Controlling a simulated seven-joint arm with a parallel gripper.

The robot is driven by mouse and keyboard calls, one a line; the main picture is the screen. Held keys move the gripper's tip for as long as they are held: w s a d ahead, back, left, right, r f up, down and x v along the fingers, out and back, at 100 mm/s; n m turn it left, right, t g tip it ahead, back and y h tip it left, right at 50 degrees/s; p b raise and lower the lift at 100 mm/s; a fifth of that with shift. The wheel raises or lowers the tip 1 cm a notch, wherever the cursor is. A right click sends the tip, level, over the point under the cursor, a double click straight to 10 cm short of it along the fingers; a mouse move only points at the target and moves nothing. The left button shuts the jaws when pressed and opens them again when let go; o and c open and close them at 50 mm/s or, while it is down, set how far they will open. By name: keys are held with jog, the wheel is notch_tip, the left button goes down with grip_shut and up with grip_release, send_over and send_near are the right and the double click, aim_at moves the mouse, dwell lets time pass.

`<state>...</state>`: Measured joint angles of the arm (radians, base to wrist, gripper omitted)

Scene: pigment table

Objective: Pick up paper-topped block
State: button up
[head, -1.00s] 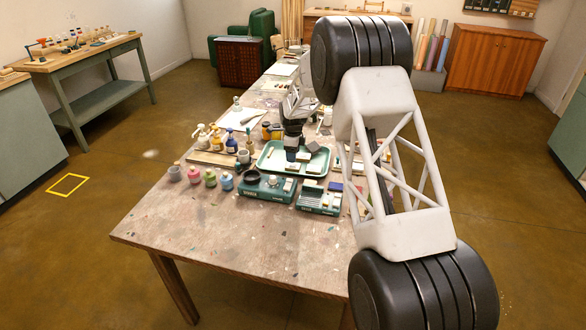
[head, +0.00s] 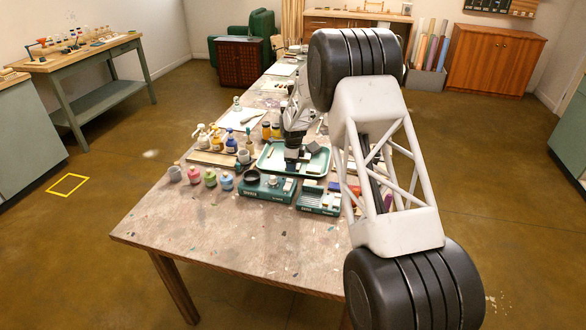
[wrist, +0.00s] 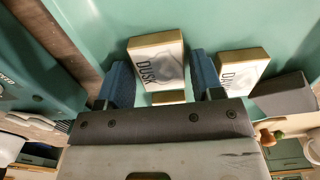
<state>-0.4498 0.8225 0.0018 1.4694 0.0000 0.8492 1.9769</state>
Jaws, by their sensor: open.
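A light block (wrist: 157,60) with wooden sides and a paper top marked "DUSK" lies in a teal tray (wrist: 222,22). A second paper-topped block (wrist: 243,70), its lettering only partly readable, lies to its right. My gripper (wrist: 160,62) is open, with one blue finger on each side of the "DUSK" block; I cannot tell whether they touch it. A small wooden-edged piece (wrist: 168,97) shows below that block, partly hidden by the gripper body. In the head view the tray (head: 322,154) also shows, with my gripper (head: 291,165) low over it.
A dark grey block (wrist: 283,95) lies right of the second paper-topped block. A teal box (wrist: 38,80) stands left of the tray. In the head view, paint jars (head: 210,178) and pump bottles (head: 215,140) stand left of the tray. The table's near part (head: 220,225) is clear.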

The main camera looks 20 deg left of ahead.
jog(key=shift+f, duration=0.15)
jog(key=shift+c, duration=0.4)
jog(key=c, duration=0.6)
notch_tip(320, 180, up, 10)
dwell(0.7)
jog(key=shift+s, duration=0.1)
dwell(0.5)
jog(key=shift+m, duration=0.3)
jog(key=s+d, duration=0.3)
jog(key=s, duration=0.3)
jog(key=s+d, duration=0.4)
jog(key=s, duration=0.2)
jog(key=s+d, duration=0.4)
jog(key=s, duration=0.2)
jog(key=shift+s+d+f, duration=0.1)
jog(key=shift+s+f, duration=0.1)
jog(key=shift+f, duration=0.1)
